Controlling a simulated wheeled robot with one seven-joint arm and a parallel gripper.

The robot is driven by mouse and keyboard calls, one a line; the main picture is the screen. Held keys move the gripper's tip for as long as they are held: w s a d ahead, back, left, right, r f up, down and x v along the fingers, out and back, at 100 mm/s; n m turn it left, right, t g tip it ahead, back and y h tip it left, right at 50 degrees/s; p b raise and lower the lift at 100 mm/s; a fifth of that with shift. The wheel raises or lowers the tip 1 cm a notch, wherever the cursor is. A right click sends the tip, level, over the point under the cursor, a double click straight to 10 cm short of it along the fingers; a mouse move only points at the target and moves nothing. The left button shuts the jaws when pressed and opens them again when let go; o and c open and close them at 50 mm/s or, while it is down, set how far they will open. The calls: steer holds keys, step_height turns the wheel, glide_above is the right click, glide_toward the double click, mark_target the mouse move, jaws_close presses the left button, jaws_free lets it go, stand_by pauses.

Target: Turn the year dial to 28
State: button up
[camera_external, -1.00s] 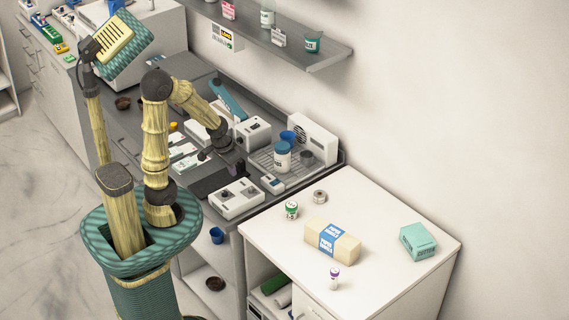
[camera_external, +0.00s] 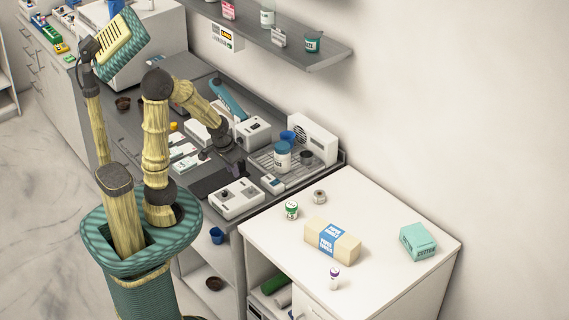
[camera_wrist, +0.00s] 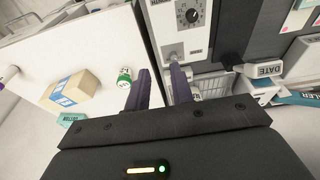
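A white box-shaped device (camera_external: 236,200) with a dark knob stands on the grey counter beside the white cabinet. In the wrist view, a white panel at the top carries a black round dial (camera_wrist: 193,16) with marks around it. I cannot read its setting. A small grey knob or lever (camera_wrist: 174,54) is below it, close to the tip of my right finger. My gripper (camera_wrist: 161,76) is open, with two dark fingers apart and nothing seen between them. In the external view my gripper (camera_external: 237,163) hangs over the counter just behind the white device. A block marked DATE (camera_wrist: 264,69) is to the right.
A drying rack (camera_external: 262,163) with a blue-lidded jar (camera_external: 282,155) stands behind the device. On the white cabinet are a paper towel pack (camera_external: 332,241), a green-labelled jar (camera_external: 291,210) and a teal box (camera_external: 418,241). Another white device (camera_external: 253,132) stands farther back.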

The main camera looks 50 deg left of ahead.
mark_target(251, 189)
steer(key=shift+o, duration=1.3)
steer(key=w+a+r+n+g+p, duration=0.2)
steer(key=w+n+p, duration=0.3)
steer(key=w, duration=0.4)
steer(key=shift+w+r+n+g, duration=0.3)
steer(key=shift+r+n+g, duration=0.15)
steer(key=shift+n, duration=0.25)
steer(key=shift+f, duration=0.1)
steer(key=shift+f, duration=0.1)
steer(key=f+p, duration=0.1)
steer(key=f, duration=0.7)
steer(key=f+p, duration=0.1)
steer(key=f, duration=0.8)
steer(key=shift+s+a+f+p, duration=0.1)
steer(key=shift+s+a+p, duration=0.1)
steer(key=shift+p, duration=0.2)
steer(key=shift+w, duration=0.1)
jaws_close()
